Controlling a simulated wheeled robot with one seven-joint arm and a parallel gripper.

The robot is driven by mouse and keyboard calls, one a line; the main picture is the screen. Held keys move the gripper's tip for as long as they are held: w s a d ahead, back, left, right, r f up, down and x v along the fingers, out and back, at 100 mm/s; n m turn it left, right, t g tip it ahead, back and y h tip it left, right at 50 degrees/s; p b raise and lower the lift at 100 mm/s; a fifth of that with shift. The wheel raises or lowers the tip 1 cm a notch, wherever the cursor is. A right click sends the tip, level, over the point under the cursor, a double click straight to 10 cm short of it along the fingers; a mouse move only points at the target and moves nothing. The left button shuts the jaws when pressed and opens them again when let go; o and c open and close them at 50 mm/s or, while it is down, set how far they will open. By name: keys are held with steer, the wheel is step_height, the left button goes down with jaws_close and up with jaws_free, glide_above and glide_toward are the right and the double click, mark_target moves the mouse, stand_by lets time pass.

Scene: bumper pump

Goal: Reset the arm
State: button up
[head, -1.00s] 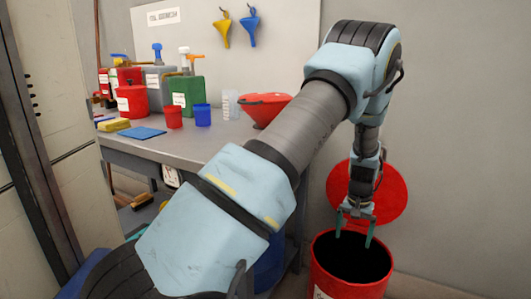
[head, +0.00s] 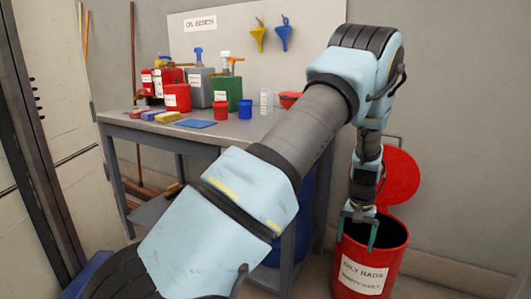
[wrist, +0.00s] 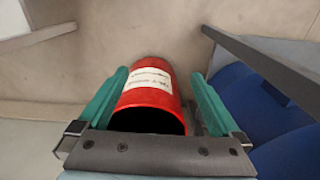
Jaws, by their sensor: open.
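My gripper (head: 358,229) hangs pointing down over the mouth of a red bin labelled "OILY RAGS" (head: 385,255). Its two green fingers are spread apart, with nothing between them. In the wrist view, the fingers of my gripper (wrist: 158,92) flank the red bin (wrist: 155,95), whose dark opening faces me. The bin's round red lid (head: 400,175) stands open behind it. My arm stretches across the middle of the head view, bent down at the elbow. The inside of the bin is dark, so its contents cannot be told.
A grey workbench (head: 240,130) stands left of the bin, with red, grey and green cans, cups and sponges on it. A blue drum (wrist: 265,110) is under it. Yellow and blue funnels (head: 283,35) hang on the wall board. A tall cabinet (head: 35,90) is at far left.

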steer(key=s+a+r+n, duration=0.1)
steer(key=a+r+n, duration=0.1)
steer(key=a+r, duration=0.6)
steer(key=s+a+r+n, duration=0.1)
steer(key=a+r, duration=0.3)
steer(key=a, duration=0.8)
steer(key=s+a+r+n+t, duration=0.15)
steer(key=s+a+r, duration=0.35)
steer(key=s+a, duration=0.75)
step_height(320, 180, up, 20)
steer(key=a+p, duration=0.1)
steer(key=p, duration=1.9)
steer(key=shift+w+a+r+n, duration=0.2)
steer(key=shift+w+a+n, duration=0.1)
steer(key=shift+w+n, duration=0.05)
